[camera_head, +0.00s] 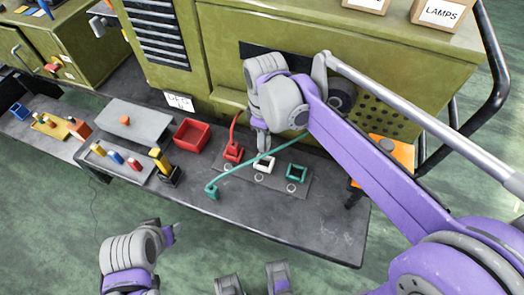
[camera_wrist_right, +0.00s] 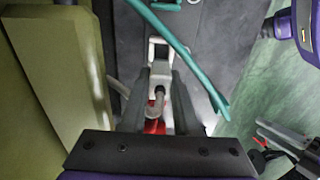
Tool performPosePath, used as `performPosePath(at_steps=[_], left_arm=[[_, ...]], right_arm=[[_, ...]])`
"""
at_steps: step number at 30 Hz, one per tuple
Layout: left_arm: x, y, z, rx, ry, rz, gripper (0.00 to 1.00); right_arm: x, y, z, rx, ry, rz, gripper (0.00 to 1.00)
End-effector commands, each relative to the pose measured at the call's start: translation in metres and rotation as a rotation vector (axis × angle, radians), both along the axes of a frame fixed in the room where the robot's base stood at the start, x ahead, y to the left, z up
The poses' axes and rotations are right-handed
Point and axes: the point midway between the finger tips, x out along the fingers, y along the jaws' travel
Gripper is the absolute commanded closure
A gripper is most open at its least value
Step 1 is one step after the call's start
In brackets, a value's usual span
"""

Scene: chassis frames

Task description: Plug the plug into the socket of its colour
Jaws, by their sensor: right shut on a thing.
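My right gripper (camera_head: 262,146) is over the socket board, shut on a whitish-grey plug (camera_wrist_right: 158,92) with a grey cable; the plug is mostly hidden in the head view. The white socket (camera_head: 263,164) is just ahead of the jaws in the wrist view (camera_wrist_right: 159,50); I cannot tell whether plug and socket touch. The green socket (camera_head: 297,173) is an open frame on the right. A red plug with its cable stands at the red socket (camera_head: 232,152). A green plug (camera_head: 212,191) lies on the bench, its cable crossing the board. My left gripper (camera_head: 170,234) is low left, its jaws unclear.
A red bin (camera_head: 192,135), a grey tray (camera_head: 137,122) and a yellow-and-black block (camera_head: 163,167) stand to the left on the bench. The green cabinet (camera_head: 225,60) rises close behind. The bench front (camera_head: 290,227) is clear.

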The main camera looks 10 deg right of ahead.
Motion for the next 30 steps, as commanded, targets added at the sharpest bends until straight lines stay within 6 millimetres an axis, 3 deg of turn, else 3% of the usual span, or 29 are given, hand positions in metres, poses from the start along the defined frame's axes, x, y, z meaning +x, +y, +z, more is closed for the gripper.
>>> performPosePath(at_steps=[3, 15, 29, 30], left_arm=[[-0.001, 0.000, -0.004, 0.000, 0.001, 0.000, 0.50], [-0.001, 0.000, -0.009, 0.000, 0.003, 0.000, 0.50], [-0.002, 0.000, -0.012, 0.000, 0.004, 0.000, 0.50], [-0.002, 0.000, -0.012, 0.000, 0.004, 0.000, 0.50]], right_arm=[[0.000, 0.000, -0.025, 0.000, 0.000, 0.000, 1.00], [0.000, 0.000, -0.073, 0.000, 0.000, 0.000, 1.00], [0.000, 0.000, -0.083, 0.000, 0.000, 0.000, 1.00], [0.000, 0.000, -0.083, 0.000, 0.000, 0.000, 0.67]])
